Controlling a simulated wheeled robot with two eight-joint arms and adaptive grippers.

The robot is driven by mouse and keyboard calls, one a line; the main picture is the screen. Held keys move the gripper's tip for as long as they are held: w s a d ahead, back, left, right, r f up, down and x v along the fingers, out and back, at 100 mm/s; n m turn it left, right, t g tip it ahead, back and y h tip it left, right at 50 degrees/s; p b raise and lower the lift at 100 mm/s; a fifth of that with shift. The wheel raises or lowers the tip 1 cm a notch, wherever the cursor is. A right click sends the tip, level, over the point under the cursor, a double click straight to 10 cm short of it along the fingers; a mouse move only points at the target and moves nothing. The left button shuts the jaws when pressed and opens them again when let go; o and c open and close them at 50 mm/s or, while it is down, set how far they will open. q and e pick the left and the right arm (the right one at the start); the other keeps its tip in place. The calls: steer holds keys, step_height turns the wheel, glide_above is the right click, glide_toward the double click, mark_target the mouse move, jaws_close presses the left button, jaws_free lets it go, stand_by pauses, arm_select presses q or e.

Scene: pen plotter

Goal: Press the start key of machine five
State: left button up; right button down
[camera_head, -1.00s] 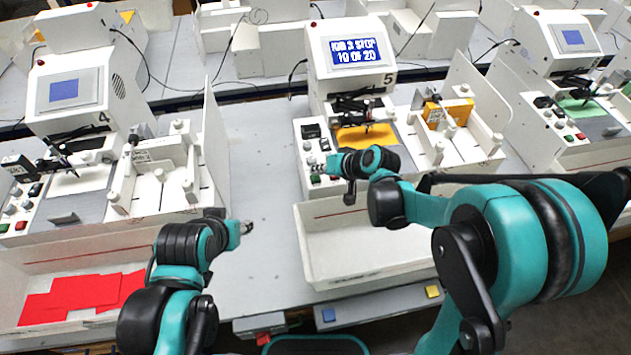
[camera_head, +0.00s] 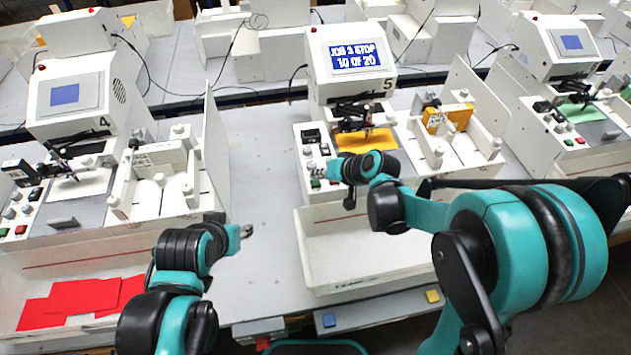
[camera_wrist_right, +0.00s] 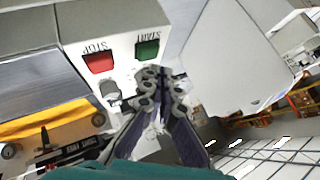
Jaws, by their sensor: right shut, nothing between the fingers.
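Machine five (camera_head: 322,62) stands at the centre of the head view, a white plotter marked 5. Its blue display (camera_head: 357,58) seems to read "JOB 3 STOP, 10 OF 20". In the right wrist view its green key marked START (camera_wrist_right: 147,50) lies beside the red key marked STOP (camera_wrist_right: 99,63). The green key also shows small in the head view (camera_head: 316,183). My right gripper (camera_wrist_right: 152,74) is shut and empty, its tips close beside the green key; contact cannot be told. My left gripper (camera_head: 246,231) is in the gap between machines four and five; its jaws are too small to read.
A yellow card (camera_head: 378,145) lies on machine five's bed. An empty white tray (camera_head: 345,275) is in front of it. Machine four (camera_head: 75,85), at left, has a tray with red cards (camera_head: 75,300). The grey table between the machines (camera_head: 262,170) is clear.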

mark_target(318, 183)
steer(key=shift+f, duration=0.15)
steer(key=shift+f+b, duration=0.25)
steer(key=shift+b, duration=0.2)
steer(key=shift+f+b, duration=0.4)
steer(key=shift+f, duration=0.05)
stand_by(0.7)
steer(key=shift+r, duration=0.15)
steer(key=shift+r+p, duration=0.6)
steer(key=shift+r, duration=0.15)
steer(key=shift+r+p, duration=1.95)
steer(key=shift+r, duration=0.55)
